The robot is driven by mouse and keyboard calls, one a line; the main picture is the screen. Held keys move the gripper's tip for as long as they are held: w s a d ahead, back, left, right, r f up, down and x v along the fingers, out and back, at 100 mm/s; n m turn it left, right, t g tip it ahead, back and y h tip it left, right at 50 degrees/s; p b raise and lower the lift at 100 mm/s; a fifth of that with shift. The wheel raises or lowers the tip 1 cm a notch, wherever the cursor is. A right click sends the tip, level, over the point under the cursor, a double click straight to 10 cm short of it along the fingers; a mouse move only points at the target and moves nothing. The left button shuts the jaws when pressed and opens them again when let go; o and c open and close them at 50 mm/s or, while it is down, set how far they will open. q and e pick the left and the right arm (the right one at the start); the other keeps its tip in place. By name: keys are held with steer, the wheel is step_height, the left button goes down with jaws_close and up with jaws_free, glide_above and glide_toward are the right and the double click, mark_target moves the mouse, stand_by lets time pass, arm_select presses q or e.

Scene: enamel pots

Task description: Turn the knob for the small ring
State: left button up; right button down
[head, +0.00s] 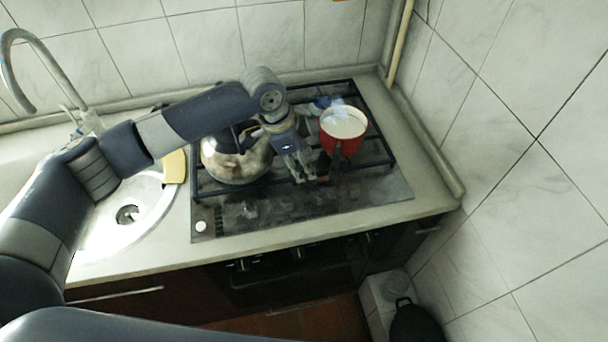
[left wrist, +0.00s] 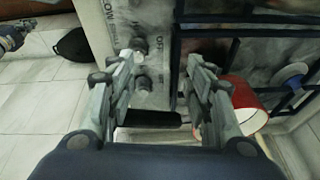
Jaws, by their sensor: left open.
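The dark glass hob (head: 375,190) carries a row of knobs on its front strip. In the left wrist view two grey knobs (left wrist: 140,82) (left wrist: 139,57) show on a marked panel with the letters "OFF", close to one finger. My left gripper (head: 305,178) is open and points down over the front of the hob. Part of my right gripper (left wrist: 12,36) seems to show at the edge.
A shiny kettle (head: 232,165) stands on the hob left of my gripper. Black grates (head: 378,150) cover the hob. A bluish patch (head: 325,102) shows behind the pot. The sink (head: 105,240) lies left, the tiled wall (head: 510,130) right. A black pan (head: 415,325) is below right.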

arm_select(q)
steer(key=shift+w+d+r+m+g+b, duration=0.25)
steer(key=shift+m+g+b, duration=0.5)
steer(key=shift+m+b, duration=0.95)
steer(key=shift+w+d+r+m+g+b, duration=0.1)
steer(key=shift+w+r+m+g+b, duration=0.4)
steer(key=shift+m+b, duration=1.15)
steer(key=shift+d+r+m+g+b, duration=0.1)
steer(key=shift+d+m+g+b, duration=0.1)
steer(key=shift+m+g+b, duration=1.15)
steer(key=shift+m+t, duration=0.5)
